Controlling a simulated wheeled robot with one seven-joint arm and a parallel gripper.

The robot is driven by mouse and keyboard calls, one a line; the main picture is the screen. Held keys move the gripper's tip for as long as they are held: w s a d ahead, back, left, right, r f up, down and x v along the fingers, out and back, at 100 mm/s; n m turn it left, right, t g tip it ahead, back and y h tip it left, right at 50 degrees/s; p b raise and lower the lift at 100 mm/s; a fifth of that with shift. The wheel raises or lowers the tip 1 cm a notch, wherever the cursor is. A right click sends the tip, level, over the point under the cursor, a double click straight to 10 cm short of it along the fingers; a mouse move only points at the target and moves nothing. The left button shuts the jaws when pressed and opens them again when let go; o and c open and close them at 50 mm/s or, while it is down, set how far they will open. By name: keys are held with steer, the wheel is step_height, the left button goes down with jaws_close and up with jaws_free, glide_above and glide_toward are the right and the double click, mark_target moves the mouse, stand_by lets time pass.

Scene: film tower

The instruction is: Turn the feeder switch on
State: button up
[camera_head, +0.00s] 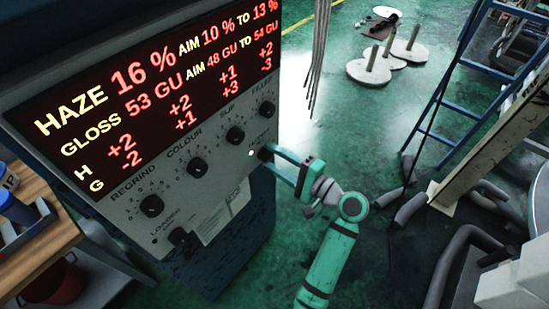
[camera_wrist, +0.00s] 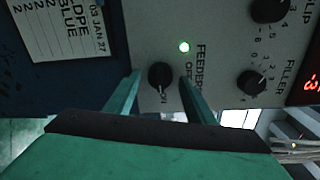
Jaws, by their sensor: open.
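The feeder switch (camera_wrist: 161,76) is a small black knob on the grey control panel (camera_wrist: 145,35), beside the printed words FEEDER, OFF and ON. My gripper (camera_wrist: 159,79) is open, with one green finger on each side of the knob. I cannot tell whether either finger touches it. The exact direction of the knob's pointer is hard to read. In the head view my gripper (camera_head: 279,157) reaches the panel's lower right edge and mostly hides the switch; the lamp (camera_head: 251,153) shows just left of it.
Other dials sit close by, such as the filler dial (camera_wrist: 251,83) and the slip dial (camera_wrist: 270,9). A red-lettered display (camera_head: 150,85) fills the panel's top. A paper label (camera_wrist: 60,28) is beside the panel. A blue ladder (camera_head: 440,100) stands right; green floor between is mostly clear.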

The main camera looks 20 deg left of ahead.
steer(key=v, duration=1)
steer(key=shift+s+d, duration=0.15)
steer(key=shift+d, duration=0.2)
